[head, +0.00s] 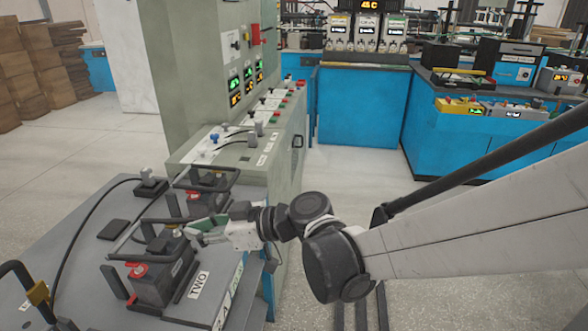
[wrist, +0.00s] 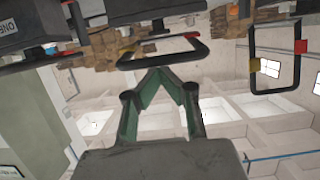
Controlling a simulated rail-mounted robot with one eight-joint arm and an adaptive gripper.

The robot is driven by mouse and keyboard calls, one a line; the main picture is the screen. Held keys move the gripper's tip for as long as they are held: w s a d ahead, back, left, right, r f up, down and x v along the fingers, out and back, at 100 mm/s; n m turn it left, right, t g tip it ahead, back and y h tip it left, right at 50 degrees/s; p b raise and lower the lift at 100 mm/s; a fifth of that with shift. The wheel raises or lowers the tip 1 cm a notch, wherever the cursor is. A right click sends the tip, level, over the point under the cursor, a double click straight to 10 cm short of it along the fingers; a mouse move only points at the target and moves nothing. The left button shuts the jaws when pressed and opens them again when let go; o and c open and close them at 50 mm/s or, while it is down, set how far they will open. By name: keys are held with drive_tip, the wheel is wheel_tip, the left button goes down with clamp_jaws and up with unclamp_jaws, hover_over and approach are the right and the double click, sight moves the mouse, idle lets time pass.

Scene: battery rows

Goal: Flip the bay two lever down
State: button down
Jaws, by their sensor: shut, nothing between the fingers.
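The white TWO label (head: 199,284) is on the edge of the grey battery bench at the lower left. Beside it stands a dark battery (head: 155,285) with a red cap (head: 137,269). A black hoop-shaped lever (head: 122,258) spans this battery. My gripper (head: 190,232) is beside the battery's upper right, with its fingers pointing left. In the wrist view my green fingertips (wrist: 160,74) meet and hold nothing. Just beyond them is a black hoop (wrist: 165,59) with yellow and red marks; I cannot tell whether they touch it.
Another black hoop (wrist: 275,88) shows at right in the wrist view. A hoop with a yellow clip (head: 37,293) stands at the bench's near left. Behind is a grey-green control cabinet (head: 185,85) with switches. Blue benches (head: 362,105) stand farther back, with open floor between.

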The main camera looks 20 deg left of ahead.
drive_tip(key=shift+s+d+f+b, duration=0.1)
drive_tip(key=shift+d+f+b, duration=0.1)
drive_tip(key=shift+f+b, duration=0.6)
drive_tip(key=shift+d+f+b, duration=0.15)
drive_tip(key=shift+f+b, duration=0.2)
drive_tip(key=shift+f, duration=0.75)
drive_tip(key=shift+r, duration=0.1)
drive_tip(key=r+p+v, duration=0.1)
drive_tip(key=p+v, duration=0.3)
drive_tip(key=v, duration=0.7)
drive_tip(key=shift+r, duration=0.25)
drive_tip(key=s+d+m+t+h, duration=0.1)
drive_tip(key=d+m+t+h, duration=0.2)
drive_tip(key=d, duration=1)
drive_tip(key=s+d+r+m+t+h+p, duration=0.1)
drive_tip(key=s+d+m+t+h, duration=0.1)
drive_tip(key=d+m+h, duration=0.5)
drive_tip(key=s+d+m+t+h+p, duration=0.1)
drive_tip(key=d+m+t+h, duration=0.2)
drive_tip(key=d+m, duration=0.6)
drive_tip(key=d+h, duration=0.2)
drive_tip(key=d, duration=0.8)
drive_tip(key=shift+s+d+r+t, duration=0.15)
drive_tip(key=shift+s+d+t, duration=0.1)
drive_tip(key=shift+d+t, duration=0.15)
